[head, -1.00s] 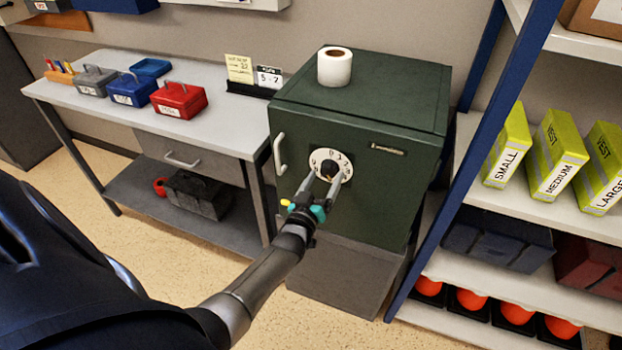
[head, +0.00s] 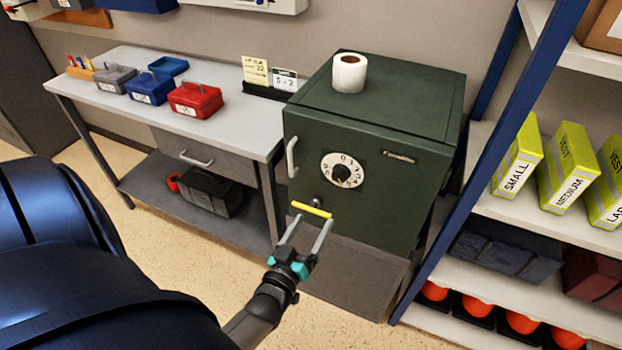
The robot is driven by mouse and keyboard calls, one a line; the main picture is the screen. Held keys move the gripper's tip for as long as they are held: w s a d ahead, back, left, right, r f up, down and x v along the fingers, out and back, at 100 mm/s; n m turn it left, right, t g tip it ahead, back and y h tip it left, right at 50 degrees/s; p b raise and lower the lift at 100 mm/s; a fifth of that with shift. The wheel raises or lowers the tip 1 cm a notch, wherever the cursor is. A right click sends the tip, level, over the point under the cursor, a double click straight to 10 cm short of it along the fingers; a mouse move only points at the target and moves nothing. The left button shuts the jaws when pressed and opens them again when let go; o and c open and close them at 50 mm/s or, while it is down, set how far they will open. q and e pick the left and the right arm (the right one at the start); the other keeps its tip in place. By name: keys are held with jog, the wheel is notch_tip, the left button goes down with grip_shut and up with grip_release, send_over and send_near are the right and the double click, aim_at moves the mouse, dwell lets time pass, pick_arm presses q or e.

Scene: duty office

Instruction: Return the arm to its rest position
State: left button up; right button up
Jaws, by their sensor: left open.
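My left gripper (head: 313,222) is in front of the lower door of a dark green safe (head: 410,200). Its two fingers are apart with nothing held between them. The fingertips appear just below a yellow bar handle (head: 311,209) on the safe door; I cannot tell whether they touch it. The safe's white numbered dial (head: 328,175) with a black knob is above the gripper and clear of it. The safe door looks shut, with a pale grip (head: 292,157) at its left edge. My right gripper is not in view.
A grey bench (head: 130,110) at left bears red (head: 195,100), blue (head: 149,88) and grey boxes (head: 116,79). A paper roll (head: 349,72) stands on the safe. A blue-framed shelf (head: 487,160) with vest boxes is close at right. Open floor (head: 190,265) lies in front of the bench.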

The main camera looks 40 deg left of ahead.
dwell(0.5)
pick_arm(q)
jog(key=s+d+f+m+g+h+b, duration=0.1)
jog(key=s+d+f+g, duration=0.15)
jog(key=f, duration=0.55)
jog(key=s+d+f+m+g+h+b, duration=0.15)
jog(key=s+f, duration=0.25)
jog(key=f, duration=0.4)
jog(key=s+d+f+m+g+h+b, duration=0.1)
jog(key=s+d+f+m+g, duration=0.15)
jog(key=f, duration=0.55)
jog(key=s+d+f+m+g+b, duration=0.1)
jog(key=s+f+g, duration=0.2)
jog(key=s+f, duration=0.2)
jog(key=s+d+f+m+g+b, duration=0.1)
jog(key=s+f+g, duration=0.2)
jog(key=s, duration=0.8)
jog(key=s+f+m+g+b, duration=0.1)
jog(key=s+f+g, duration=0.3)
jog(key=s+f, duration=0.3)
jog(key=shift+s+d+f+m+b, duration=0.35)
jog(key=shift+s+d+m+b, duration=0.05)
jog(key=shift+s, duration=0.25)
jog(key=shift+h, duration=0.25)
